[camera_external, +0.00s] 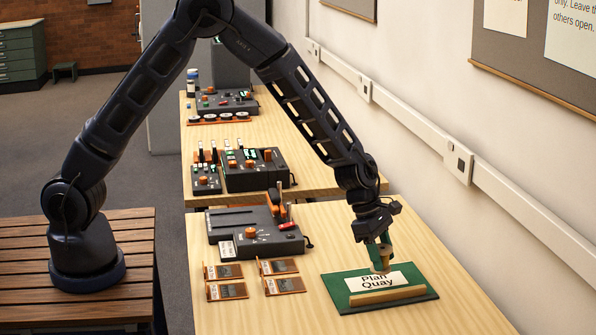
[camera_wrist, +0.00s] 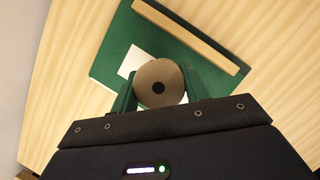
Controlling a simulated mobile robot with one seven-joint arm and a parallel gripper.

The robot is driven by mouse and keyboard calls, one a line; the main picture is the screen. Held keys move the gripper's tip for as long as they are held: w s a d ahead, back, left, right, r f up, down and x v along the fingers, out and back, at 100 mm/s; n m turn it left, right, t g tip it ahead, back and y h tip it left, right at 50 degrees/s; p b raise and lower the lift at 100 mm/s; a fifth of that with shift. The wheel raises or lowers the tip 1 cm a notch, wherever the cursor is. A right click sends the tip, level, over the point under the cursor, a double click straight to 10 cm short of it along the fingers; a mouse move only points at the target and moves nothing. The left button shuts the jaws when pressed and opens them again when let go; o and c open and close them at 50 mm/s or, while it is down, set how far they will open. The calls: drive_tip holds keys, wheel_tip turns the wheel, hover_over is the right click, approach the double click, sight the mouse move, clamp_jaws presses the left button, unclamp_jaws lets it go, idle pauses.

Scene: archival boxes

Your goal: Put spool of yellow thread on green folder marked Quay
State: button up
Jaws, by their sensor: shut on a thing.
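My gripper (camera_external: 380,256) points down over the green folder (camera_external: 417,281), its green fingers shut on a spool (camera_external: 380,266). In the wrist view the spool (camera_wrist: 158,72) shows as a round tan end with a dark centre hole, between the two fingers (camera_wrist: 158,92). The thread is mostly hidden, so its colour is unclear. The folder lies flat, with a white label reading "Plan Quay" (camera_external: 366,282) and a wooden strip (camera_external: 388,295) along its front. The folder also shows in the wrist view (camera_wrist: 107,57). I cannot tell whether the spool touches it.
Several small orange-edged cards (camera_external: 226,290) lie left of the folder. Behind them stands a dark device (camera_external: 245,233) with orange parts. More devices (camera_external: 255,170) stand on the table farther back. The wall runs along the right. Bare wood surrounds the folder's front and right.

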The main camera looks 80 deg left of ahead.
drive_tip(key=shift+f, duration=2.05)
drive_tip(key=shift+f, duration=0.15)
drive_tip(key=o, duration=1)
